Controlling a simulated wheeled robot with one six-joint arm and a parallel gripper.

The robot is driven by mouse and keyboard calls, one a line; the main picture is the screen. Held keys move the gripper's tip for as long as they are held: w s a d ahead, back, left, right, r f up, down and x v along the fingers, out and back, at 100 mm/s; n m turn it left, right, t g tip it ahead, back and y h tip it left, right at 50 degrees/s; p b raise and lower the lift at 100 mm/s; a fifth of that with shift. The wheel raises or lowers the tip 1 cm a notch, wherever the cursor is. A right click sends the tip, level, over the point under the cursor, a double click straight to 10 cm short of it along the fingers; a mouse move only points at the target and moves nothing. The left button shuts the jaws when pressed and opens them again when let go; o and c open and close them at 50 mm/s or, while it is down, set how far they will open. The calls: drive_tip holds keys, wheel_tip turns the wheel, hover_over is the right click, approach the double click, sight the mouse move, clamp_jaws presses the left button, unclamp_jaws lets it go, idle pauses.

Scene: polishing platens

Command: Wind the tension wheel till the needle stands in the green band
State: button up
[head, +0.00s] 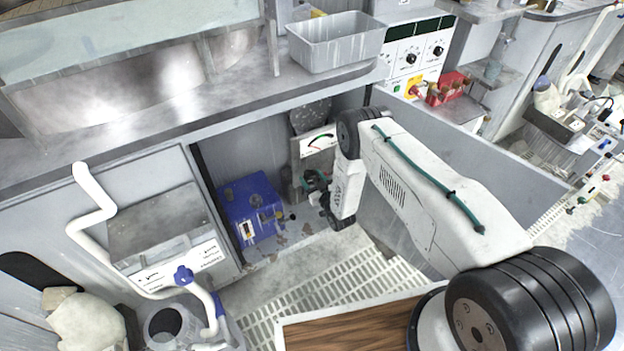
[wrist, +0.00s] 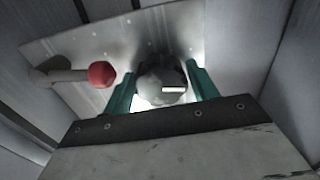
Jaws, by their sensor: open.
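The gauge (head: 318,140) is a white dial with a coloured arc, set in the open bay under the bench. Its needle is too small to read against the green band. My gripper (head: 316,180) is in that bay, just below the gauge, partly hidden by my arm. In the wrist view its green fingers (wrist: 162,88) stand apart, on either side of a rounded grey knob (wrist: 160,72) with a white mark. I cannot tell whether they touch it, or whether it is the tension wheel's hub. A red ball (wrist: 102,74) on a grey rod is left of the fingers.
A blue box (head: 250,208) stands left of my gripper in the bay. An open door panel (head: 470,150) is to the right of my arm. A grey metal tray (head: 335,42) sits on the bench above.

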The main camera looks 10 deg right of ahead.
drive_tip(key=c, duration=0.7)
drive_tip(key=shift+m, duration=0.4)
drive_tip(key=m, duration=0.3)
drive_tip(key=shift+m, duration=2.2)
drive_tip(key=o, duration=0.7)
drive_tip(key=shift+s, duration=0.1)
